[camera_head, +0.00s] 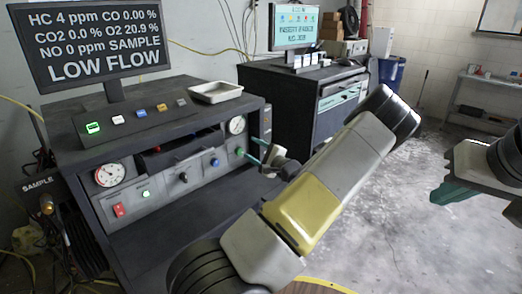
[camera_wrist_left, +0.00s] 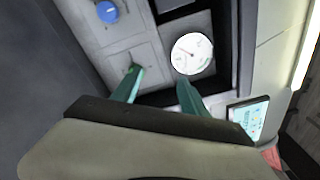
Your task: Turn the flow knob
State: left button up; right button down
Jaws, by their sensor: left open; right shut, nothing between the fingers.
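The console front has a black knob (camera_head: 183,177), a blue knob (camera_head: 214,162) and a green knob (camera_head: 240,152) in a row; I cannot read which is labelled flow. My left gripper (camera_head: 258,151) is open in front of the panel's right end, close to the green knob. In the left wrist view, one teal fingertip of the left gripper (camera_wrist_left: 160,76) overlaps the green knob (camera_wrist_left: 138,68), partly hiding it. The other finger is below the white gauge (camera_wrist_left: 192,53). Contact cannot be told. The blue knob (camera_wrist_left: 107,11) is further up. My right gripper (camera_head: 452,192) is shut and empty at the right.
A monitor (camera_head: 95,43) reading LOW FLOW stands on the console, beside a small tray (camera_head: 215,92). A red switch (camera_head: 118,210) and a left gauge (camera_head: 110,173) are on the panel. A second cabinet (camera_head: 290,100) stands behind. Open floor lies at the right.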

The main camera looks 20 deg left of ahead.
pick_arm(q)
send_near(240, 152)
jog(key=shift+w+a+f, duration=0.25)
jog(key=shift+w+a, duration=0.1)
jog(key=shift+a, duration=0.35)
jog(key=x, duration=0.7)
jog(key=shift+r, duration=0.2)
grip_shut()
